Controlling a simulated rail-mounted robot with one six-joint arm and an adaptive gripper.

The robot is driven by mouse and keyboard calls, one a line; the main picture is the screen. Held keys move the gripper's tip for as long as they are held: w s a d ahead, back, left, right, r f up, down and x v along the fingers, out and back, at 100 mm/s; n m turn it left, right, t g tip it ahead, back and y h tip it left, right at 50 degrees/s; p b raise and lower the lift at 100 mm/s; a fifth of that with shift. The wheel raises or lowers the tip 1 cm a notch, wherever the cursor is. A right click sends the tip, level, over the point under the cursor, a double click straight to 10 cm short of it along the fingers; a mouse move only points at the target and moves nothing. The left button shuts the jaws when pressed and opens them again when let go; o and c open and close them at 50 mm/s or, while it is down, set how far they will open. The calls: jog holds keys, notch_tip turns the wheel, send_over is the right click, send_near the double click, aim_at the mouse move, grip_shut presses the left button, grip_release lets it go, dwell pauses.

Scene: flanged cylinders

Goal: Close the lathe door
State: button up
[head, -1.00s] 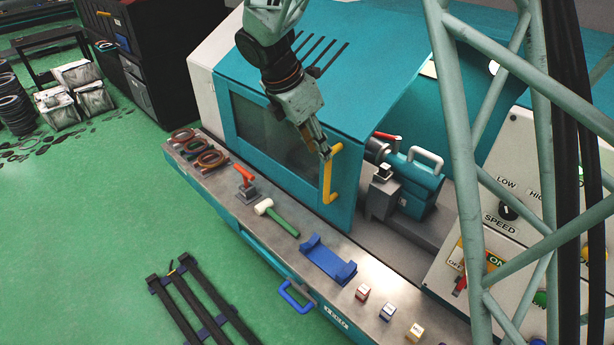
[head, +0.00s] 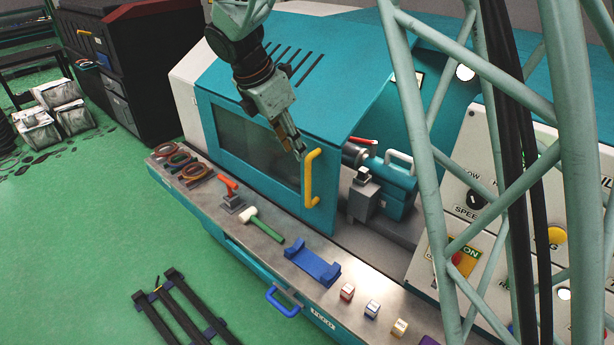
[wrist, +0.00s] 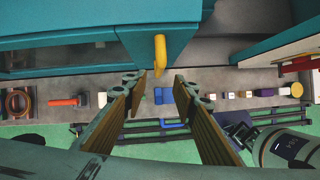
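The teal lathe door (head: 255,187) with its dark window stands at the left of the machine opening. The opening to its right is uncovered and shows the tailstock (head: 390,181). The yellow door handle (head: 309,180) is upright near the door's right edge. My gripper (head: 299,153) is beside the handle's upper part, slightly to its left in the head view. In the wrist view my gripper (wrist: 157,84) has its fingers wide apart with nothing held. The handle (wrist: 160,55) appears just beyond the fingertips, between them sideways. I cannot tell whether any finger touches it.
The front ledge carries rings (head: 185,171), a red-handled tool (head: 230,190), a green-handled mallet (head: 262,228), a blue cradle (head: 312,262) and small blocks (head: 372,309). A control panel (head: 470,215) stands at right behind a lattice frame.

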aim_at(306, 170)
jog(key=shift+f, duration=0.1)
jog(key=x, duration=1.3)
jog(key=shift+f+b, duration=0.2)
jog(key=shift+b, duration=0.1)
jog(key=shift+w+d, duration=0.1)
jog(key=shift+c, duration=0.9)
grip_shut()
